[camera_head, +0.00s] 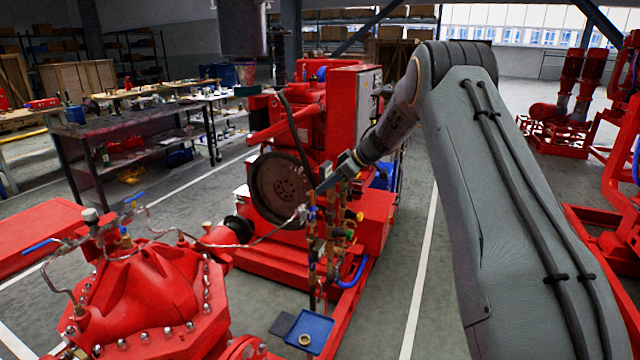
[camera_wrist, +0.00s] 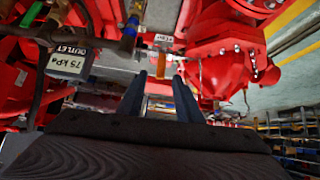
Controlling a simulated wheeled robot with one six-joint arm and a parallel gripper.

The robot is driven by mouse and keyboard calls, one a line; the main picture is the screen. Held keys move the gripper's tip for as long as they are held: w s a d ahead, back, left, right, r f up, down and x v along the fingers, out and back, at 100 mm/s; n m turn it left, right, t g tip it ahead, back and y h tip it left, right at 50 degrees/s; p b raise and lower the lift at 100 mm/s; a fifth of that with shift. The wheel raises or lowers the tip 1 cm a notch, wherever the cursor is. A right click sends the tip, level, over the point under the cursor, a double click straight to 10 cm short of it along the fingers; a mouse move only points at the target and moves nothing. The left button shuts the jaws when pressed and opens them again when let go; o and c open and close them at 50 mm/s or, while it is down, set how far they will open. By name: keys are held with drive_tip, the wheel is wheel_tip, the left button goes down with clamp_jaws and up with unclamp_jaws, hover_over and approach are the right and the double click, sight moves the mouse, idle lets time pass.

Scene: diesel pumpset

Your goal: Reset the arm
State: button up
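My arm (camera_head: 500,190) reaches from the right side of the head view, over the top, to the pumpset. My gripper (camera_head: 330,182) is at the middle, beside the valves and pipes (camera_head: 335,225) in front of the red diesel engine (camera_head: 300,115). In the wrist view the two dark fingers of my gripper (camera_wrist: 160,98) stand apart with a gap between them. A yellow-orange valve handle (camera_wrist: 163,86) with a small tag (camera_wrist: 163,38) shows beyond that gap. I cannot tell how far it is from the fingertips. Nothing is visibly held.
A red pump casing (camera_head: 150,295) with thin pipes and blue handles stands at the front left. A blue tray (camera_head: 308,332) lies on the floor. A workbench (camera_head: 120,135) is at the left. Grey floor (camera_head: 405,245) is open right of the engine. An outlet label (camera_wrist: 68,60) hangs close by.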

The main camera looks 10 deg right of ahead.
wheel_tip(320, 180, up, 7)
drive_tip(key=a+m+t+h, duration=0.1)
drive_tip(key=a+m+t, duration=0.1)
drive_tip(key=m+t, duration=0.15)
drive_tip(key=s+d+m+t+h, duration=0.2)
drive_tip(key=s+d+m+h, duration=0.15)
drive_tip(key=s, duration=0.35)
drive_tip(key=s+f+m+g+h, duration=0.1)
drive_tip(key=s+f+g, duration=0.3)
drive_tip(key=s, duration=1.6)
drive_tip(key=s+a+f+m+g+h+b, duration=0.1)
drive_tip(key=s+f+m+g, duration=0.2)
drive_tip(key=s, duration=1.8)
wheel_tip(320, 180, down, 3)
drive_tip(key=shift+s+r+g+h, duration=0.15)
drive_tip(key=shift+g+h, duration=0.2)
drive_tip(key=shift+g, duration=0.8)
